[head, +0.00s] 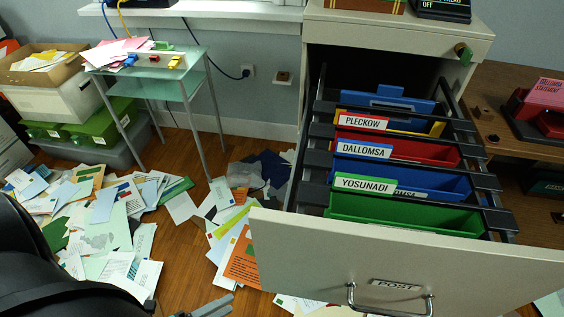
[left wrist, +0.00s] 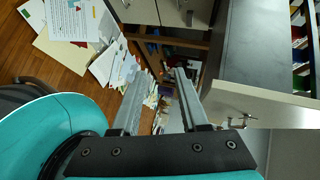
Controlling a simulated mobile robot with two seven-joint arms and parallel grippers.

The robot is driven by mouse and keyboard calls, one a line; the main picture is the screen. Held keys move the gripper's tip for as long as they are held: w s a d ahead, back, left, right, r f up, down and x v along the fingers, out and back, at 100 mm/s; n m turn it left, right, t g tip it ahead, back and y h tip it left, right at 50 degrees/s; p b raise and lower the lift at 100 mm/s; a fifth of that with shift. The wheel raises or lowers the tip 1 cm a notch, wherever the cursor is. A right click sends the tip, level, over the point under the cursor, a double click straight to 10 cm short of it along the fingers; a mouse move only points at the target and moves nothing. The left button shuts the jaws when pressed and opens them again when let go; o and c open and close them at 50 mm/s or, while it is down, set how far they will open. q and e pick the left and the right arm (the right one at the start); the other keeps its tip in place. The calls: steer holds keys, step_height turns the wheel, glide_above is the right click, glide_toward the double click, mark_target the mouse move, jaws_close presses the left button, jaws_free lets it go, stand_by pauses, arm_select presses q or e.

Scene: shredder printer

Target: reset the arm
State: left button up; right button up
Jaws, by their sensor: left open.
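My left gripper (head: 208,308) shows only as grey fingertips at the bottom edge of the head view, below the scattered papers and left of the open drawer. In the left wrist view the same gripper (left wrist: 159,80) has its two grey fingers apart with nothing held between them. My right gripper is in neither view. The black shape at the lower left of the head view is part of my arm.
The open POST drawer (head: 350,262) juts out at the right, holding coloured hanging files. Papers (head: 110,225) litter the wooden floor. A small glass table (head: 160,84) and storage boxes (head: 60,100) stand at the left. A brown desk (head: 495,125) is at the far right.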

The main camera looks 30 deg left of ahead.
arm_select(q)
step_height(320, 180, down, 14)
steer(key=a+n+g+y, duration=0.3)
steer(key=n+g+y, duration=0.25)
steer(key=n, duration=0.65)
steer(key=s+d+f+n+g+y, duration=0.1)
steer(key=s+d+f+n+g, duration=0.1)
steer(key=s+f+n+g, duration=0.3)
steer(key=s+f+n, duration=0.1)
steer(key=n, duration=0.1)
steer(key=shift+d+n+y, duration=0.2)
steer(key=shift+n+y, duration=0.1)
steer(key=shift+y, duration=0.05)
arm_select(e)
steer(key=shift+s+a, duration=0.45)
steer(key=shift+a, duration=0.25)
